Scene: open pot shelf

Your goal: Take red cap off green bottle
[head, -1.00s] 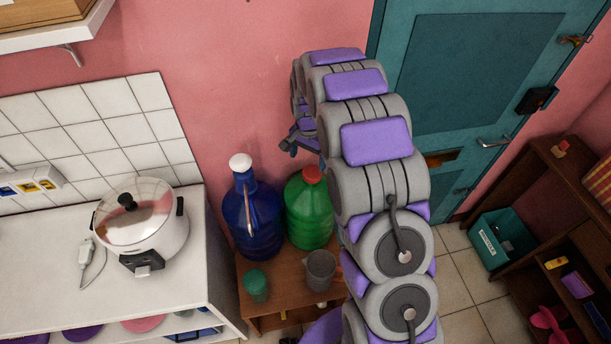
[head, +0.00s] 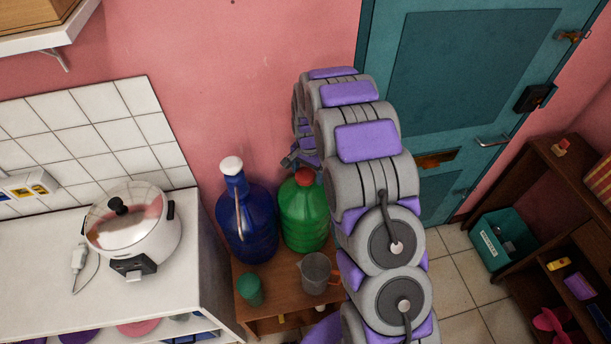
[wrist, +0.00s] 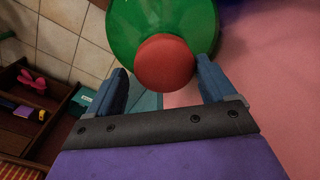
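The green bottle (head: 303,218) stands upright on a small brown wooden stand, next to the blue bottle. Its red cap (head: 304,177) is on top. In the wrist view the red cap (wrist: 164,62) sits between and just ahead of my two fingers, with the green bottle (wrist: 125,22) behind it. My gripper (wrist: 162,80) is open. The right finger is close beside the cap, and a gap shows on the left. In the head view my gripper (head: 290,160) is just upper left of the cap, mostly hidden by my arm.
A blue bottle (head: 246,222) with a white cap stands left of the green one. A green cup (head: 249,289) and a grey jug (head: 315,272) stand in front on the stand (head: 275,265). The pink wall (head: 220,90) is close behind.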

